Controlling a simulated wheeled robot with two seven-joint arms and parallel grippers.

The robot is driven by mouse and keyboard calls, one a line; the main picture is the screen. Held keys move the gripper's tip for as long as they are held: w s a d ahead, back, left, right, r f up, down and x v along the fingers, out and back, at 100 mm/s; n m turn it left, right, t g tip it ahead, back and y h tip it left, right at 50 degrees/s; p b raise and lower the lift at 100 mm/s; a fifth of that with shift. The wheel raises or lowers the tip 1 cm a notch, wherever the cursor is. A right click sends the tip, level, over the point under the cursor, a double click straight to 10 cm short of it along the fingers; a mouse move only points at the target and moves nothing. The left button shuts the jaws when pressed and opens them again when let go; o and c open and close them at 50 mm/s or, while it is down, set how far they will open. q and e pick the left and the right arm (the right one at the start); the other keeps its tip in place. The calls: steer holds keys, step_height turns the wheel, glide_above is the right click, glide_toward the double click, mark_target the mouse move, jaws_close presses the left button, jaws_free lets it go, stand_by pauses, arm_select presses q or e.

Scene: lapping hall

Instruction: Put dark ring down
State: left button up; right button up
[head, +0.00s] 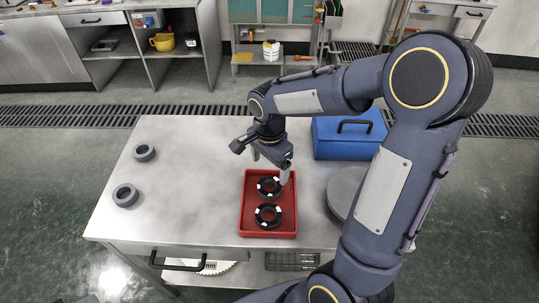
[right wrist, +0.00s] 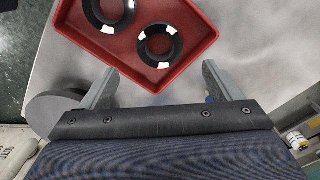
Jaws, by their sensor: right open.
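Two dark rings with white marks lie flat in a red tray (head: 246,205) on the metal table. The far dark ring (head: 260,188) and the near dark ring (head: 257,217) lie apart, one behind the other. The right wrist view shows one dark ring (right wrist: 143,44) close to the tray's rim and the other dark ring (right wrist: 92,14) cut by the top edge. My right gripper (head: 271,165) is open and empty above the tray's far end. Its two fingers (right wrist: 160,75) hold nothing between them. My left gripper is not in view.
A blue box (head: 335,147) stands at the back right. A grey round disc (head: 334,200) sits right of the tray, partly behind my arm. The table between grey rings and tray is clear.

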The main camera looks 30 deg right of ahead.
steer(key=s+a+r+n+t+y, duration=0.2)
steer(key=s+r+n, duration=0.2)
steer(key=s+n, duration=0.3)
steer(key=s+a+r+n+t+y, duration=0.1)
steer(key=s+a+r+n+t, duration=0.1)
steer(key=s+n, duration=0.4)
steer(key=shift+s+r+n+t+y, duration=0.4)
steer(key=shift+s+r+t, duration=0.65)
steer(key=shift+s, duration=0.95)
steer(key=shift+r+g, duration=0.25)
